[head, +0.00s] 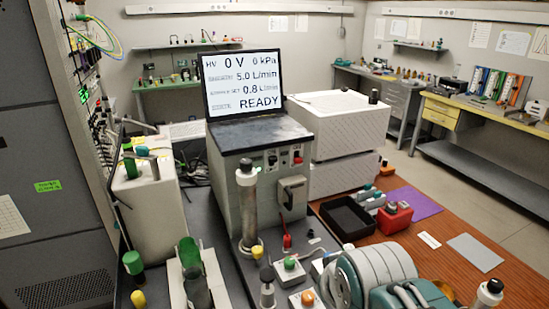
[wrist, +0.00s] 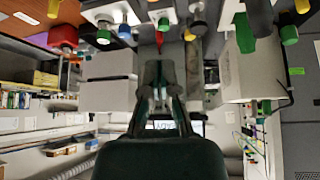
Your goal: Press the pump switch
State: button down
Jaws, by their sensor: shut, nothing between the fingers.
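The classifier (head: 229,185) stands mid-view with a screen (head: 243,84) reading 0 V, 0 kPa and READY. Its front panel has a small red control (head: 297,158) and a dark one (head: 272,160). Small boxes before it carry a green button (head: 289,263) and an orange-red button (head: 307,298). No readable label shows which one is the pump switch. In the upside-down wrist view, my gripper (wrist: 161,70) is shut and empty, with its fingers in front of the classifier. A green knob (wrist: 163,22) and a red lever (wrist: 158,40) lie beyond the fingertips.
A black tray (head: 348,217), a red box (head: 394,217) and a purple mat (head: 411,205) lie on the brown bench at right. White cases (head: 338,128) stand behind. My arm fills the lower right.

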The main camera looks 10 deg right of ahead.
jog(key=w+d+r+t, duration=0.2)
jog(key=w+t, duration=0.5)
jog(key=w, duration=1.5)
jog(key=n+t+y, duration=0.2)
jog(key=t+y, duration=0.2)
jog(key=t, duration=0.4)
send_near(271, 150)
jog(key=s, duration=0.3)
jog(key=shift+d+f, duration=0.35)
jog(key=shift+d, duration=0.05)
jog(key=x, duration=1)
jog(key=shift+a+f, duration=0.1)
jog(key=shift+a, duration=0.05)
